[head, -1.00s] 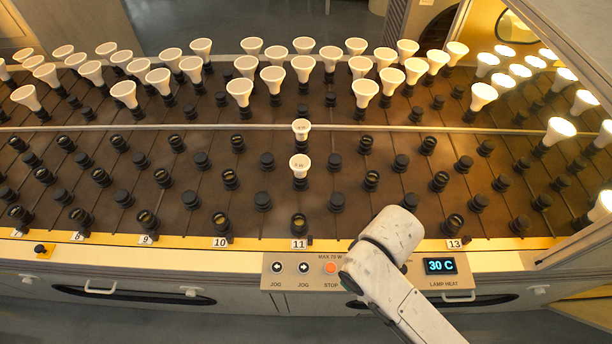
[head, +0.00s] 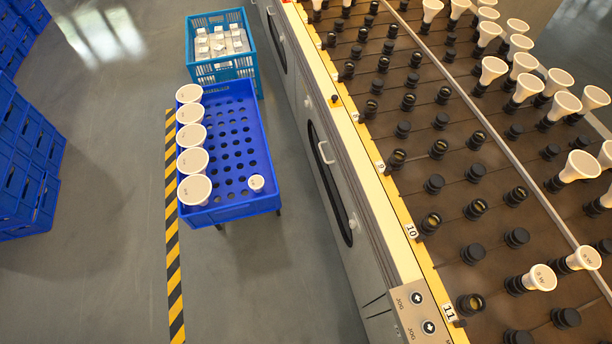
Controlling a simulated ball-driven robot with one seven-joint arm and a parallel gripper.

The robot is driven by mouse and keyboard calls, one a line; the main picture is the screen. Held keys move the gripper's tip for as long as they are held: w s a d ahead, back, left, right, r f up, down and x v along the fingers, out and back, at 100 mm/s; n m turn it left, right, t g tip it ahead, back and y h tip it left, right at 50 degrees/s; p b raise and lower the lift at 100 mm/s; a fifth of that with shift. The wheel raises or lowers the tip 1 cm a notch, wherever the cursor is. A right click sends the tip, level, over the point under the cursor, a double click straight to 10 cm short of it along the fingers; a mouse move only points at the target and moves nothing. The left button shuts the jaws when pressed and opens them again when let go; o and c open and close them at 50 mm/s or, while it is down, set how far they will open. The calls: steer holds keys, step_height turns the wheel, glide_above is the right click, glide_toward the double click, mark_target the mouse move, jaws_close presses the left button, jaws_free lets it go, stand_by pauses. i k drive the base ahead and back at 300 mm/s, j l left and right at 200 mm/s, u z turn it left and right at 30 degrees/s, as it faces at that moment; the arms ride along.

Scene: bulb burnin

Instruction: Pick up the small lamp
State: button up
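A small lamp (head: 256,182) with a round white face sits in the blue tray (head: 262,130), near its front right corner. A row of several larger white lamps (head: 193,160) stands along the left side of the same tray. Two white lamps are set in sockets on the rack at column 11: the nearer lamp (head: 540,278) and the farther lamp (head: 584,258). Both carry small markings that I cannot read surely. My gripper is not in view.
A teal crate (head: 222,68) with small white boxes stands behind the tray. Stacked blue crates (head: 20,150) are at the left. The rack (head: 450,170) with sockets fills the right. Clear floor (head: 110,200) lies left of the striped line (head: 173,240).

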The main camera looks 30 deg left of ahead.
mark_target(256, 182)
steer(key=i+j+u, duration=0.4)
steer(key=j, duration=0.35)
steer(key=i+j+u, duration=0.4)
steer(key=i+j, duration=0.2)
steer(key=i, duration=0.05)
